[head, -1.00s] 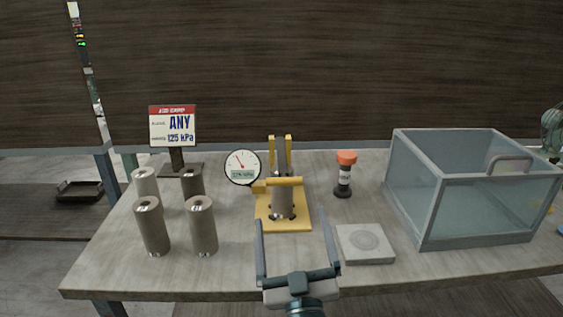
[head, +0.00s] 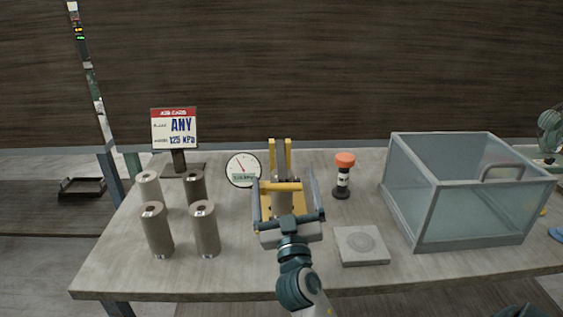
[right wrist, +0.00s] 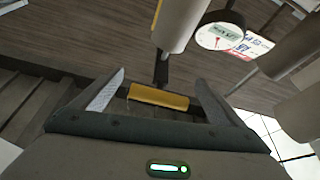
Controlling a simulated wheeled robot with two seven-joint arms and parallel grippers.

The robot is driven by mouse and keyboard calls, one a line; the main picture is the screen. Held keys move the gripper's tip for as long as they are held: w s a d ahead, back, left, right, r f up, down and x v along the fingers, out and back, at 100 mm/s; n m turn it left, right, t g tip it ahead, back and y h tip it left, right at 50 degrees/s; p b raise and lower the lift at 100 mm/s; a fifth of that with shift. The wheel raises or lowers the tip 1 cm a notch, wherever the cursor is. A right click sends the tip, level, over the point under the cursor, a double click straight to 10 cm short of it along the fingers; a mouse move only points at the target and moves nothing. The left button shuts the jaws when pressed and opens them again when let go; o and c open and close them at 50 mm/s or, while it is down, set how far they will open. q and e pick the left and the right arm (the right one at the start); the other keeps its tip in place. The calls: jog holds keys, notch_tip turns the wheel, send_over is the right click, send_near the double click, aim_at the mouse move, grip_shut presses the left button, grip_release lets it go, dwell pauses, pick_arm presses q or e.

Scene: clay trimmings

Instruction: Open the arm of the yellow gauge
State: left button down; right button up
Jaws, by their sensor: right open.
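The yellow gauge (head: 280,148) stands mid-table, with two upright posts at its back, a grey cylinder in its middle and a round white dial (head: 243,170) at its left. Its yellow arm bar (head: 281,187) lies across the front of the cylinder. My right gripper (head: 285,178) is open, its fingers on either side of the bar and apart from it as far as I can tell. In the right wrist view the bar (right wrist: 158,97) lies between the two fingers. My gripper hides much of the gauge's base. My left gripper is out of view.
Several grey-brown cylinders (head: 206,230) stand at the left, before a sign (head: 175,128) reading ANY, 125 kPa. A clear-walled bin (head: 462,242) fills the table's right.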

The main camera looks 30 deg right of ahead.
aim_at(282, 165)
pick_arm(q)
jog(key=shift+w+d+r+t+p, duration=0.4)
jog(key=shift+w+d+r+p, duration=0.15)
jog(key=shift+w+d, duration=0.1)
pick_arm(e)
jog(key=shift+x, duration=2.35)
jog(key=shift+c, duration=0.4)
